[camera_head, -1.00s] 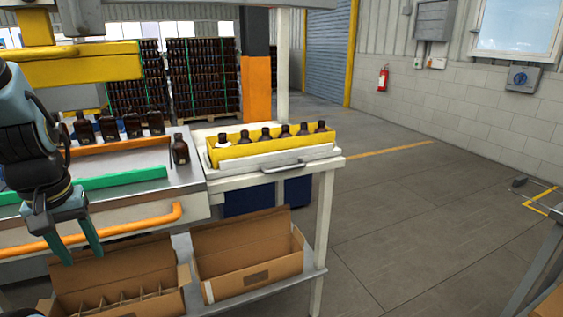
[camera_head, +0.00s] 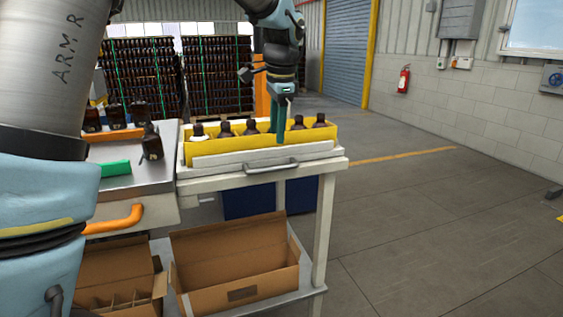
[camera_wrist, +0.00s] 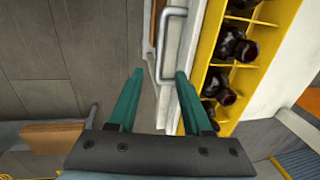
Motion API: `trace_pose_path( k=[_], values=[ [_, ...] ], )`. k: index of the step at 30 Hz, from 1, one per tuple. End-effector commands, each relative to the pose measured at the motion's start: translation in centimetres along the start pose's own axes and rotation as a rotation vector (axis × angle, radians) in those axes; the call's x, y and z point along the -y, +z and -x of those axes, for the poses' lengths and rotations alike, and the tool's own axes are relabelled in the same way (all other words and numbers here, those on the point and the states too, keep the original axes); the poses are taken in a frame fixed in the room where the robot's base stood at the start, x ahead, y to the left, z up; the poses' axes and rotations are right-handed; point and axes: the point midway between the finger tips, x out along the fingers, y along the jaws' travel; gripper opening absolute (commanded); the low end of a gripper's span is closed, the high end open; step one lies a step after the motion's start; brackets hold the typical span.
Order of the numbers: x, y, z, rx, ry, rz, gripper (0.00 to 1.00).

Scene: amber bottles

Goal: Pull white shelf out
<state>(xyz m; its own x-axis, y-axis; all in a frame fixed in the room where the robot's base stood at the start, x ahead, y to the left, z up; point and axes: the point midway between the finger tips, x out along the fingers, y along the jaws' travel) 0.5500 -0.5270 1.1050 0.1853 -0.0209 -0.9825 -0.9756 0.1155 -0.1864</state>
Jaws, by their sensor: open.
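The white shelf (camera_head: 225,159) is at the middle of the head view, with a metal bar handle (camera_head: 272,167) on its front. A yellow divided crate (camera_head: 232,143) with several amber bottles (camera_head: 250,128) stands on it. My gripper (camera_head: 281,138) points down above the shelf's front, its fingers overlapping the crate in that view. In the wrist view my open gripper (camera_wrist: 160,73) is empty, and the handle (camera_wrist: 166,45) lies ahead between its fingertips. I cannot tell the height left between fingertips and handle. The crate (camera_wrist: 203,62) is right of the fingers there.
An open cardboard box (camera_head: 235,270) is on the lower level. A bench with an orange rail (camera_head: 115,222) and loose bottles (camera_head: 152,145) adjoins on the left. The floor (camera_head: 430,220) to the right is clear.

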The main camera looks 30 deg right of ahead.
Motion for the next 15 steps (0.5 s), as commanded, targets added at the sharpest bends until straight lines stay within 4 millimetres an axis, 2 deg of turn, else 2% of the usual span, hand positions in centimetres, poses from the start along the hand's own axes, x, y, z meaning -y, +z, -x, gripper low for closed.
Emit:
trace_pose_path(
  k=[9,15],
  values=[
    [-0.1,0.2,-5.7,0.004,0.005,0.003,0.49],
    [0.0,0.2,-8.5,0.002,0.002,0.004,0.49]
  ],
)
